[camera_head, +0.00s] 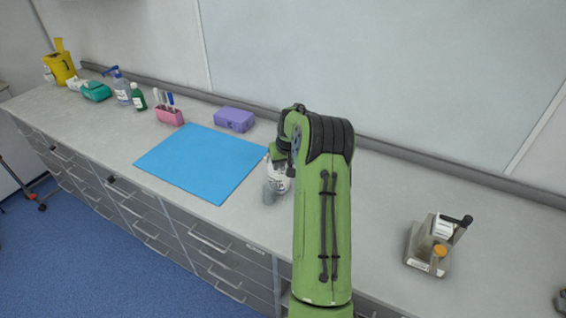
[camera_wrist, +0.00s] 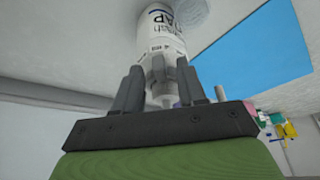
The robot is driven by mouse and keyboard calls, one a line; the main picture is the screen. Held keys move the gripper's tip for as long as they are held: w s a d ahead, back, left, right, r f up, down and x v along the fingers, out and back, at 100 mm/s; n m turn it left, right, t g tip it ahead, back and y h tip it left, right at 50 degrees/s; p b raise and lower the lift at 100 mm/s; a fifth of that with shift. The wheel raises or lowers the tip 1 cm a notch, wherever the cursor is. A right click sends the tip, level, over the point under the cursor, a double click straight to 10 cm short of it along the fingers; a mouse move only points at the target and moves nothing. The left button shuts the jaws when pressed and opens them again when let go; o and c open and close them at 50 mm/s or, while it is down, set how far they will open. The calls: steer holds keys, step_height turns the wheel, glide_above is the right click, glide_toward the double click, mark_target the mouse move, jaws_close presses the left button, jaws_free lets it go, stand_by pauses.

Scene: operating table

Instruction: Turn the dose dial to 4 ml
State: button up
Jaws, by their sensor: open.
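A white bottle with dark lettering (camera_wrist: 160,22) stands on the bench, partly hidden behind my arm; it also shows in the head view (camera_head: 281,183). In the wrist view a pale collar with small marks (camera_wrist: 157,47), likely the dose dial, sits at the bottle's end near my gripper. My gripper (camera_wrist: 160,78) is open, with its grey fingers on either side of the narrow part beyond the collar. I cannot tell whether the fingers touch it. The dial's setting is too small to read. In the head view my arm hides most of the gripper.
A blue mat (camera_head: 203,160) lies left of the bottle. A purple box (camera_head: 234,120), a pink pen holder (camera_head: 170,116), bottles and a yellow container (camera_head: 60,68) stand along the back. A metal device with an orange cap (camera_head: 438,256) stands right. The bench between is clear.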

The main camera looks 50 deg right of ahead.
jaws_close()
steer(key=shift+w+a+f+m+b, duration=0.15)
steer(key=shift+m+b, duration=0.15)
steer(key=shift+b, duration=0.15)
steer(key=shift+r, duration=0.2)
jaws_free()
